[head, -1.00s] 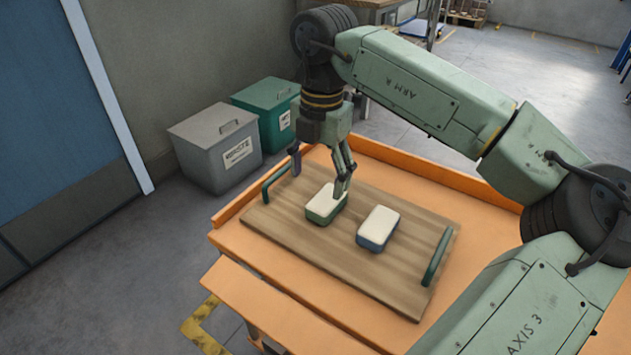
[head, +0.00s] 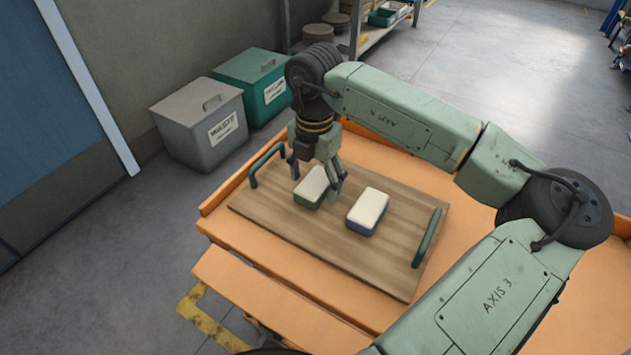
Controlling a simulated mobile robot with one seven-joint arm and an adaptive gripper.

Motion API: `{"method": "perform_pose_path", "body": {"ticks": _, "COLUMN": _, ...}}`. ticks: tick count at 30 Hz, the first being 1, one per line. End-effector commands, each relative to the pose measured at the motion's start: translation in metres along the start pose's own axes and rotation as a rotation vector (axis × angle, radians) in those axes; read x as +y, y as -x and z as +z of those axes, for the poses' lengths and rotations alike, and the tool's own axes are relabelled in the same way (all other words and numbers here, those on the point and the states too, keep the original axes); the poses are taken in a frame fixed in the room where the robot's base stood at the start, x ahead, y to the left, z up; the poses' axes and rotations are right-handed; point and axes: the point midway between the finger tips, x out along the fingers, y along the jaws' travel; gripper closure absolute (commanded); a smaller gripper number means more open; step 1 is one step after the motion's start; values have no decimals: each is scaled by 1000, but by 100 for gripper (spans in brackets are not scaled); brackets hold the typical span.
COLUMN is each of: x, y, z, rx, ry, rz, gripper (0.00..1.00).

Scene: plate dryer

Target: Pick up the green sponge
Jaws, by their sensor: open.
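The green sponge (head: 309,193), with a pale top and a green lower part, lies flat on the wooden tray (head: 300,232). My gripper (head: 315,183) is open over it, pointing down. One finger is at the sponge's far left side and the other at its right side, so the sponge appears to lie between them. I cannot tell whether either finger touches it. The right finger covers a little of the sponge's right edge.
A similar blue sponge (head: 367,211) lies close to the right on the tray. The tray has green handles at its left (head: 265,164) and right (head: 427,238) ends and rests on an orange table (head: 280,285). A grey bin (head: 200,128) and a green bin (head: 258,85) stand behind.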

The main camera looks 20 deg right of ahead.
Motion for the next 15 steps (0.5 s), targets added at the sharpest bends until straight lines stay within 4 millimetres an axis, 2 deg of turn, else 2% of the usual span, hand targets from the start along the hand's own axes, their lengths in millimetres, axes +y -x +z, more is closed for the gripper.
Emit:
{"method": "perform_pose_path", "body": {"ticks": 4, "x": 0, "y": -12, "z": 0, "rx": 0, "ry": 0, "rz": 1, "gripper": 31}}
{"method": "perform_pose_path", "body": {"ticks": 11, "x": 0, "y": -14, "z": 0, "rx": -1, "ry": 0, "rz": 1, "gripper": 31}}
{"method": "perform_pose_path", "body": {"ticks": 15, "x": 0, "y": -13, "z": 0, "rx": -1, "ry": 0, "rz": 0, "gripper": 40}}
